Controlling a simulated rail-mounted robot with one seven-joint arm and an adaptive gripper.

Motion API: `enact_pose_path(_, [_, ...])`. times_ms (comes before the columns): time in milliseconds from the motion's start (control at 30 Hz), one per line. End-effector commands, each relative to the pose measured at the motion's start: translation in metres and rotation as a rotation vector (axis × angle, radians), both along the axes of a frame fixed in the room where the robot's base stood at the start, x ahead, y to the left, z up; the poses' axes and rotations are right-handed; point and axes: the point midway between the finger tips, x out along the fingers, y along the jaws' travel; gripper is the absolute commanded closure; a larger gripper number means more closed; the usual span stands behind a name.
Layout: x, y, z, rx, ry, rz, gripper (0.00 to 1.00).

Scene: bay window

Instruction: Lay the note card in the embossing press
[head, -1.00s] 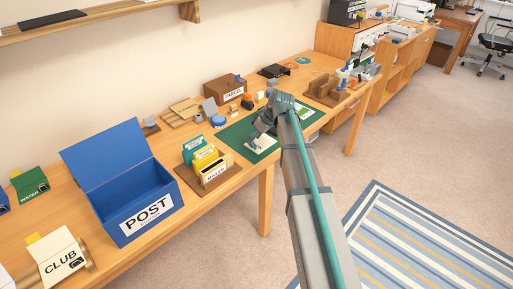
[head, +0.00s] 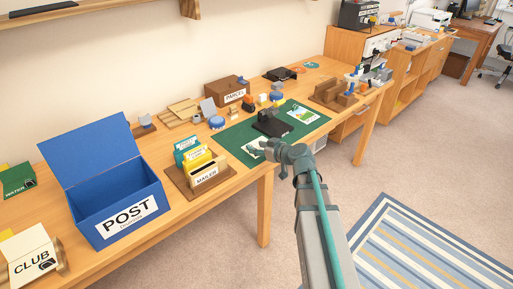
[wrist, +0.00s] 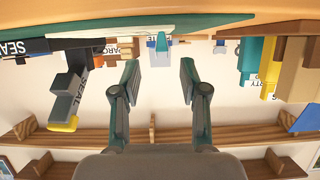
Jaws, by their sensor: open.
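My gripper (head: 260,151) is at the front edge of the green mat (head: 228,137) in the head view. In the wrist view its two fingers (wrist: 160,82) are spread apart with nothing held between them. A white card (head: 254,143) lies on the mat just behind the gripper, partly hidden by it. A black press (head: 270,126) stands on the mat beyond this card. In the wrist view, where the scene appears upside down, a dark press marked SEAL with a yellow end (wrist: 68,100) is left of the fingers. A picture card (head: 303,115) lies at the mat's right.
A MAILER holder (head: 207,177) with yellow and teal folders stands left of the mat. The open blue POST box (head: 125,215) is farther left. A brown PARCEL box (head: 226,92) stands behind, and a brown wooden stand (head: 332,95) is to the right.

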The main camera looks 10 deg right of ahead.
Motion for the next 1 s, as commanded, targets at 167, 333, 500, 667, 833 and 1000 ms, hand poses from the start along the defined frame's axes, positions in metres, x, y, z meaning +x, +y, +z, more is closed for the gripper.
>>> enact_pose_path(167, [0.011,0.007,-0.003,0.000,0.000,0.001,0.56])
enact_pose_path(333, [0.030,0.019,-0.012,0.000,0.001,0.002,0.56])
enact_pose_path(500, [0.041,0.026,-0.018,-0.001,0.000,0.000,0.56])
enact_pose_path(667, [0.041,0.026,-0.019,-0.001,0.000,0.000,0.56])
enact_pose_path(833, [0.041,0.026,-0.019,-0.001,0.000,0.000,0.76])
enact_pose_path(1000, [0.041,0.026,-0.019,0.000,0.000,0.000,1.00])
